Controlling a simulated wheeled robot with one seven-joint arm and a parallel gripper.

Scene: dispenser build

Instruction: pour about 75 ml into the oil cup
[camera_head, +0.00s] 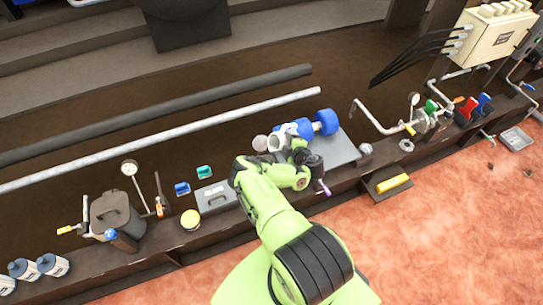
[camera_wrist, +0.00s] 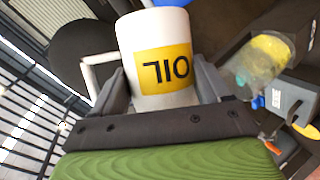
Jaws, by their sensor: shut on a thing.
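My gripper (camera_wrist: 165,88) is shut on a white jug (camera_wrist: 150,30) with a yellow OIL label, which reads upside down in the wrist view. A white handle sticks out on the jug's left. In the head view the jug (camera_head: 274,143) shows small, in front of my gripper (camera_head: 288,150). A clear cup (camera_wrist: 260,62), apparently the oil cup, stands right of the jug in the wrist view with yellow showing in it. The oil cup (camera_head: 260,143) looks like a small greyish glass shape in the head view, close left of the jug. The level and any flow cannot be made out.
A blue motor (camera_head: 325,122) sits on a grey plate just right of my gripper. A grey box (camera_head: 214,198) and a yellow-topped tin (camera_head: 190,219) stand to the left on the bench. Long pipes (camera_head: 150,140) run behind. A valve group (camera_head: 425,122) stands at right.

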